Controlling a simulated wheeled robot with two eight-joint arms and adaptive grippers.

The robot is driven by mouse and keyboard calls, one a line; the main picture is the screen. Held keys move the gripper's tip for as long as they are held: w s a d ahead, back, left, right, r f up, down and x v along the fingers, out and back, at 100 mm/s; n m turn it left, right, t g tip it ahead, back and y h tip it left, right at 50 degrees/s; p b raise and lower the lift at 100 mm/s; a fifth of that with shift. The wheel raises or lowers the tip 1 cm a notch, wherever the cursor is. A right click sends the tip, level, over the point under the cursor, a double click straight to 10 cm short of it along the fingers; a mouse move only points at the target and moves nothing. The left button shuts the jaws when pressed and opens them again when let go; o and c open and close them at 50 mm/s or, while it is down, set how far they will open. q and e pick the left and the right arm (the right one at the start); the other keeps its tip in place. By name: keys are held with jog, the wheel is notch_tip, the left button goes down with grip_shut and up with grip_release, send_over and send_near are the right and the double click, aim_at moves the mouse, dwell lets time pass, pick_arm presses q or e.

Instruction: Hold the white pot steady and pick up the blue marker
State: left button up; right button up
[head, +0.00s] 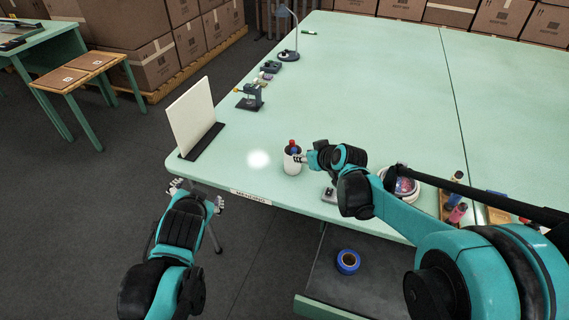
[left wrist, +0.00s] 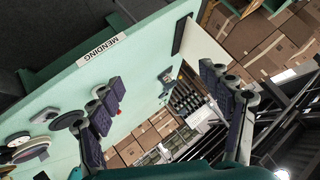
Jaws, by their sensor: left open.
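The white pot (head: 292,165) stands upright near the front edge of the mint-green table in the head view. Red and blue tops show at its mouth; the blue one (head: 295,150) is partly hidden, and I take it for the marker. My right gripper (head: 303,158) is at the pot's right side, by its rim; whether it touches or is closed is too small to tell. My left gripper (head: 198,194) is open and empty, off the table's front left corner, left of the pot. Its spread fingers show in the left wrist view (left wrist: 158,82), where the pot is not clear.
A white upright panel (head: 191,115) stands at the table's left edge. A desk lamp (head: 288,53) and small tools line that edge. Blue tape (head: 348,261) lies in a dark tray below the front edge. Bottles (head: 457,212) stand to the right. The table's middle is clear.

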pick_arm(q)
jog(key=w+r+m+t, duration=0.5)
jog(key=w+r+m, duration=0.3)
jog(key=w, duration=0.4)
jog(key=m+t+h, duration=0.1)
jog(key=m+h, duration=0.8)
jog(key=m, duration=1.3)
send_over(287, 164)
jog(key=s+a, duration=0.3)
jog(key=a, duration=0.5)
notch_tip(287, 164, down, 6)
jog(key=d+f+m+g, duration=0.1)
jog(key=d+f+m, duration=0.1)
jog(key=f, duration=0.3)
jog(key=d+f+m+g+h, duration=0.1)
jog(key=d+f+m+g, duration=0.1)
jog(key=f+m, duration=0.2)
jog(key=d+f+m+g, duration=0.2)
jog(key=f+m, duration=0.1)
jog(key=f, duration=0.4)
jog(key=shift+w+d+f+h, duration=0.1)
jog(key=shift+w+f+h, duration=0.05)
jog(key=shift+f+h, duration=0.25)
jog(key=shift+w+d+f+g, duration=0.2)
jog(key=shift+f+g, duration=0.05)
jog(key=shift+g, duration=0.05)
jog(key=x, duration=0.7)
jog(key=shift+r, duration=0.1)
